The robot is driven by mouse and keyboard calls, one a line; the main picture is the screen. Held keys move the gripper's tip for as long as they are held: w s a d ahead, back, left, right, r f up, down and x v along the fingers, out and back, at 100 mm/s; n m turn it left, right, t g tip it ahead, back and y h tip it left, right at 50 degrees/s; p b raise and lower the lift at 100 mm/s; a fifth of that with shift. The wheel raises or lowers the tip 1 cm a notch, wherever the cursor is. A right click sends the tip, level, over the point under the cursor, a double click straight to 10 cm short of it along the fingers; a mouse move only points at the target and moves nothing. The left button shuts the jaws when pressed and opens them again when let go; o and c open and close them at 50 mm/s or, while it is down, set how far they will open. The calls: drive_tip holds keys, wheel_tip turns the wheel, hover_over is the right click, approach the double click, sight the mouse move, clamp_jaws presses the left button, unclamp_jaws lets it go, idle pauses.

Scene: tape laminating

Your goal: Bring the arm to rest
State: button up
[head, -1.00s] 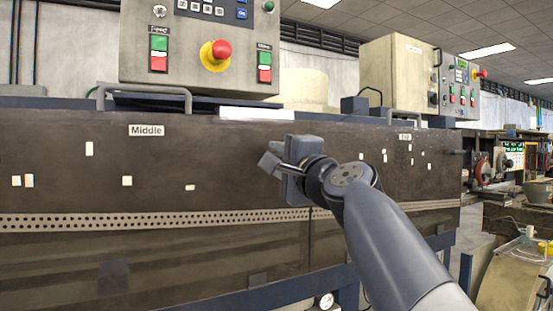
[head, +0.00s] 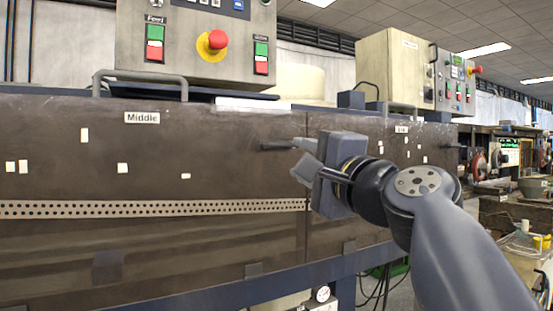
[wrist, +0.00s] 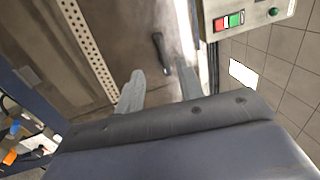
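My gripper (head: 302,160) is at the end of my grey arm, in front of the brown machine panel (head: 220,145) and right of the middle in the head view. In the wrist view my gripper (wrist: 160,84) shows two grey fingers spread apart with nothing between them. A dark handle (head: 278,146) sticks out from the panel just left of the fingertips. In the wrist view the handle (wrist: 162,54) shows beyond the gap between the fingers, apart from them.
A control box with a red emergency button (head: 217,40) stands above the panel labelled "Middle" (head: 142,118). A metal rail (head: 140,78) runs along its top edge. A second control box (head: 420,70) is at the right. Workshop clutter (head: 515,240) lies at the far right.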

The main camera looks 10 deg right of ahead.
sight(273, 146)
drive_tip(key=shift+s+d+f, duration=0.1)
drive_tip(key=shift+s, duration=0.25)
drive_tip(key=shift+w, duration=0.1)
drive_tip(key=p+x, duration=0.2)
drive_tip(key=x, duration=0.9)
drive_tip(key=shift+s, duration=0.25)
